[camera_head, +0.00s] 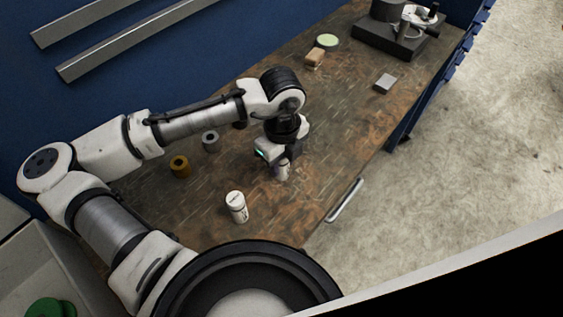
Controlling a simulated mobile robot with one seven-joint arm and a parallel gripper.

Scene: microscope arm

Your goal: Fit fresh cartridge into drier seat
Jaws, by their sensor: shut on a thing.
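My gripper (282,163) points down over the middle of the workbench and is shut on a small pale cylinder (284,174), probably the fresh cartridge. The fingers and wrist hide its upper part, and I cannot tell whether its bottom touches the bench. A white capped canister (237,207) with dark markings stands upright to the lower left of the gripper. A grey cylinder with a dark hole in its top (210,141) and an ochre one (180,167) stand to the left. I cannot tell which of these things is the drier seat.
The worn brown bench (330,130) is clear to the right of the gripper. Farther back are a grey block (385,83), a tan block (315,58), a round green-topped dish (327,42) and a microscope-like device on a dark base (385,43). A blue wall runs behind.

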